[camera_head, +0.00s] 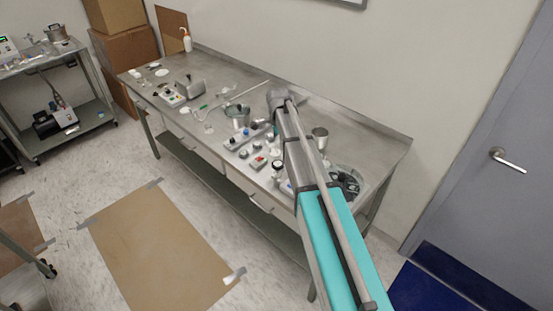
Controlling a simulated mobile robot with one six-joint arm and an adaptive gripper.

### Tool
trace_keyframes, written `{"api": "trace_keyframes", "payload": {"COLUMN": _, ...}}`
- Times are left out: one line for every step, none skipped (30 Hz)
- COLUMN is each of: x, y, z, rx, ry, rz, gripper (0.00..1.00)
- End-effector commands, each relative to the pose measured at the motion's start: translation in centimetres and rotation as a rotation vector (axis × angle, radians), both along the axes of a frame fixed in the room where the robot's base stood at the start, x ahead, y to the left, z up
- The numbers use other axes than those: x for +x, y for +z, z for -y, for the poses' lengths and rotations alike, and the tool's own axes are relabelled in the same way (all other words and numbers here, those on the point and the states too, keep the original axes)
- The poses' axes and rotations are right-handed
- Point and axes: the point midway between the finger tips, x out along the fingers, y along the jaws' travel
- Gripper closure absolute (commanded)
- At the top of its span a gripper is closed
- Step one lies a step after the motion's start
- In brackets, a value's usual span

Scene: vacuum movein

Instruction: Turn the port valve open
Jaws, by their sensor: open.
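A long steel bench (352,132) runs along the wall with many small items on it. A round metal pot with a dark top (237,116) stands mid-bench. Just in front of it is a low grey block with dark and blue knobs (247,138). Which of these small parts is the port valve I cannot tell at this size. My arm reaches over the bench from the lower right, and its far joint is above the bench behind the knobbed block. My gripper does not show; it is probably hidden behind or below the arm.
A round dark item (346,182) and a metal cup (320,137) are on the right part of the bench. A grey metal box (190,87) stands left. A cart (20,72) holds a pump (55,122). The floor in front is open around a taped brown sheet (155,245).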

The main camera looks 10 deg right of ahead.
Motion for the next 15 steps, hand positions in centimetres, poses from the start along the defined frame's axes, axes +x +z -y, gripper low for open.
{"api": "trace_keyframes", "payload": {"x": 0.94, "y": 0.48, "z": -0.02, "rx": 0.0, "ry": -0.031, "rz": 0.0, "gripper": 0.0}}
{"api": "trace_keyframes", "payload": {"x": 1.17, "y": 0.55, "z": -0.03, "rx": 0.0, "ry": -0.047, "rz": 0.0, "gripper": 0.0}}
{"api": "trace_keyframes", "payload": {"x": 1.4, "y": 0.61, "z": -0.04, "rx": 0.0, "ry": -0.063, "rz": 0.0, "gripper": 0.0}}
{"api": "trace_keyframes", "payload": {"x": 1.52, "y": 0.64, "z": -0.04, "rx": 0.0, "ry": -0.074, "rz": 0.0, "gripper": 0.0}}
{"api": "trace_keyframes", "payload": {"x": 1.6, "y": 0.65, "z": -0.05, "rx": 0.0, "ry": -0.081, "rz": 0.0, "gripper": 0.0}}
{"api": "trace_keyframes", "payload": {"x": 1.66, "y": 0.66, "z": -0.06, "rx": 0.0, "ry": -0.087, "rz": 0.0, "gripper": 0.0}}
{"api": "trace_keyframes", "payload": {"x": 1.67, "y": 0.65, "z": -0.06, "rx": 0.0, "ry": -0.09, "rz": 0.0, "gripper": 0.0}}
{"api": "trace_keyframes", "payload": {"x": 1.65, "y": 0.64, "z": -0.07, "rx": 0.0, "ry": -0.091, "rz": 0.0, "gripper": 0.0}}
{"api": "trace_keyframes", "payload": {"x": 1.64, "y": 0.62, "z": -0.07, "rx": 0.0, "ry": -0.092, "rz": 0.0, "gripper": 0.0}}
{"api": "trace_keyframes", "payload": {"x": 1.62, "y": 0.61, "z": -0.08, "rx": 0.0, "ry": -0.092, "rz": 0.0, "gripper": 0.0}}
{"api": "trace_keyframes", "payload": {"x": 1.6, "y": 0.6, "z": -0.08, "rx": 0.0, "ry": -0.091, "rz": 0.0, "gripper": 0.0}}
{"api": "trace_keyframes", "payload": {"x": 1.6, "y": 0.6, "z": -0.08, "rx": 0.0, "ry": -0.091, "rz": 0.0, "gripper": 0.0}}
{"api": "trace_keyframes", "payload": {"x": 1.59, "y": 0.6, "z": -0.09, "rx": 0.0, "ry": -0.09, "rz": 0.0, "gripper": 0.0}}
{"api": "trace_keyframes", "payload": {"x": 1.6, "y": 0.6, "z": -0.1, "rx": 0.0, "ry": -0.09, "rz": 0.0, "gripper": 0.0}}
{"api": "trace_keyframes", "payload": {"x": 1.6, "y": 0.6, "z": -0.1, "rx": 0.0, "ry": -0.09, "rz": 0.0, "gripper": 0.0}}
